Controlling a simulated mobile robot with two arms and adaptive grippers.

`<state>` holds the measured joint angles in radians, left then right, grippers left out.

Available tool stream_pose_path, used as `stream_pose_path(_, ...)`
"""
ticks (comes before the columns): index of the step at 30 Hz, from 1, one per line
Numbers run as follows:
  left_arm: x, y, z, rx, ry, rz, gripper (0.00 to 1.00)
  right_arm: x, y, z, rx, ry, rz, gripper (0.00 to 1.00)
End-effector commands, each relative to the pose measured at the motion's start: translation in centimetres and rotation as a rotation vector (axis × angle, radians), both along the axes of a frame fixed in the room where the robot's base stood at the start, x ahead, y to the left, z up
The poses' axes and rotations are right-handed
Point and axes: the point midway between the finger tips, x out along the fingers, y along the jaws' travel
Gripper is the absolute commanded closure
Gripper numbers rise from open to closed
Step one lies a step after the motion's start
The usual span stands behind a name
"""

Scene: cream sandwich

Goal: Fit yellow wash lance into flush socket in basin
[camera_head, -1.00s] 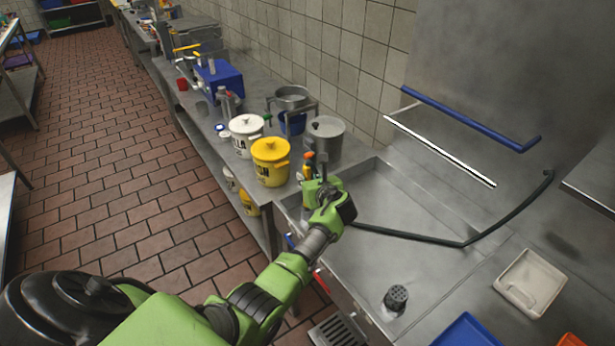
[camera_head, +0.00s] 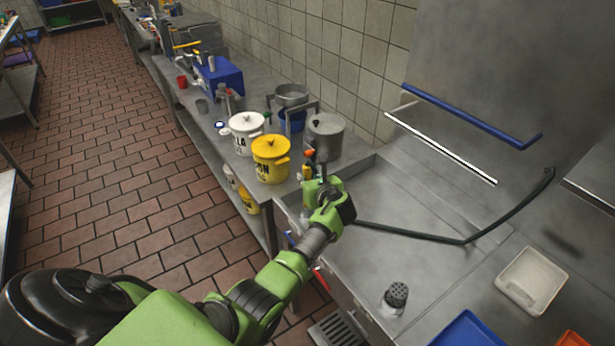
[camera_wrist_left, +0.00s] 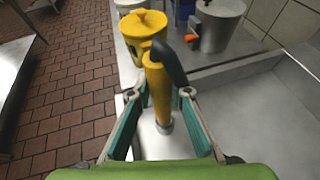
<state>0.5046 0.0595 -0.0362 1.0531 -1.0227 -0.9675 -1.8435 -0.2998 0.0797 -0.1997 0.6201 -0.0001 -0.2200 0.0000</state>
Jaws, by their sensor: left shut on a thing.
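The lance's lower end points down toward the basin floor, where a grey ring (camera_wrist_left: 166,128) shows. I cannot tell whether that ring is the socket or part of the lance, nor whether the end is seated. In the head view the gripper hides most of the lance. My right gripper is not in view.
A dark hose (camera_head: 420,236) runs from near the gripper to the wall. A perforated dark cup (camera_head: 396,297) stands in the basin. A yellow bucket (camera_head: 270,160), a white bucket (camera_head: 246,132) and a steel pot (camera_head: 325,138) stand behind. A white tray (camera_head: 531,281) lies at right.

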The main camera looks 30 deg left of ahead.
Motion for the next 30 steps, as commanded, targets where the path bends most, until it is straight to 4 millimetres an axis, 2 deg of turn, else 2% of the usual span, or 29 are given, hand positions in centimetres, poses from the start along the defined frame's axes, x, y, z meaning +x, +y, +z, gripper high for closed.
stream_pose_path(30,0.1,0.0,-2.5,0.001,-0.002,-0.001,1.00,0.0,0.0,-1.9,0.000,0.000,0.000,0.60)
